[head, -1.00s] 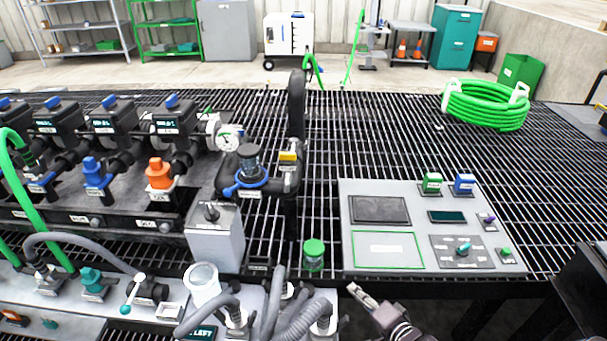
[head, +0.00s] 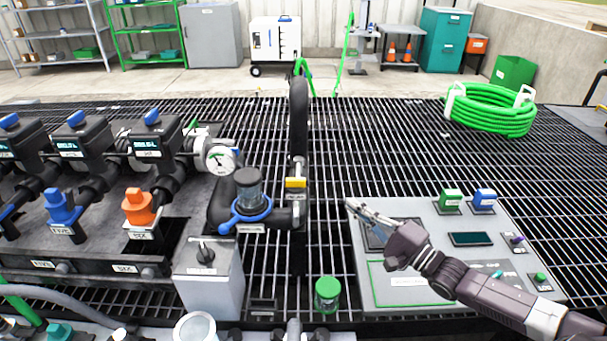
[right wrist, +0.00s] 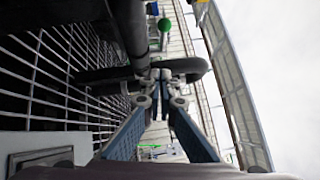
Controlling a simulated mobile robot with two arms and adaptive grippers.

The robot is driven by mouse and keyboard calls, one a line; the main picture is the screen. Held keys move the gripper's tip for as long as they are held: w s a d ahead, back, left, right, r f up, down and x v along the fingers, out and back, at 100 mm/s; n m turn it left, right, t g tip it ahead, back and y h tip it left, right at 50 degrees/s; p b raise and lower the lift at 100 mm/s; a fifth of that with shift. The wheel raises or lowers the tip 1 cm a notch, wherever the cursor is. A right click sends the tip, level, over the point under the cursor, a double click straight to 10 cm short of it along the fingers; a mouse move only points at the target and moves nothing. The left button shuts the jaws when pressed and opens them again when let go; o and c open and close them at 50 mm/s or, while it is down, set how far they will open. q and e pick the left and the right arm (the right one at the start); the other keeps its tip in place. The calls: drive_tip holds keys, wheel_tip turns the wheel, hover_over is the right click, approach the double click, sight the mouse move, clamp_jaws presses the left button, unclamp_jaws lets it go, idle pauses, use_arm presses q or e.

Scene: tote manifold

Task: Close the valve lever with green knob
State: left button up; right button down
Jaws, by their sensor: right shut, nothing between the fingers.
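My right gripper (head: 351,205) is in the head view, raised over the grey control panel and pointing left and away. Its fingers are closed together with nothing between them; the fingertips (right wrist: 158,78) also meet in the right wrist view. A round green knob (right wrist: 165,25) on a pale stem shows beyond the fingertips in the right wrist view, apart from them. In the head view a small green piece (head: 192,125) shows behind the white pressure gauge (head: 221,158); I cannot tell if it is the same knob. My left gripper is not in view.
A black upright pipe (head: 298,120) with a yellow tag (head: 295,183) stands left of my right gripper. The control panel (head: 385,291) lies below it. A green-capped jar (head: 327,294) stands near the front edge. A green hose coil (head: 490,112) lies on open grating at right.

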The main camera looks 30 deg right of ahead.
drive_tip(key=b, duration=0.2)
approach(298, 172)
drive_tip(key=w+d, duration=0.2)
drive_tip(key=w, duration=0.1)
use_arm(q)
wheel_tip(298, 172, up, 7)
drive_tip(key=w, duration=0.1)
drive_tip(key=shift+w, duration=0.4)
use_arm(e)
drive_tip(key=w+a, duration=0.2)
drive_tip(key=a, duration=0.1)
drive_tip(key=shift+w, duration=0.15)
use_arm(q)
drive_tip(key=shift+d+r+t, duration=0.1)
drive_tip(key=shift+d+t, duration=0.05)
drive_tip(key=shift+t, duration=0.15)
use_arm(e)
drive_tip(key=shift+a, duration=0.1)
drive_tip(key=a+p, duration=0.3)
drive_tip(key=shift+w+r, duration=0.1)
drive_tip(key=shift+w, duration=0.25)
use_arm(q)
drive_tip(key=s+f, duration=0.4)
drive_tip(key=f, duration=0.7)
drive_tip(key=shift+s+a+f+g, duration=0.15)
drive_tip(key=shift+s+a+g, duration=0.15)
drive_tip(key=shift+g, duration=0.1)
use_arm(e)
drive_tip(key=shift+w+a, duration=0.1)
drive_tip(key=shift+a, duration=0.2)
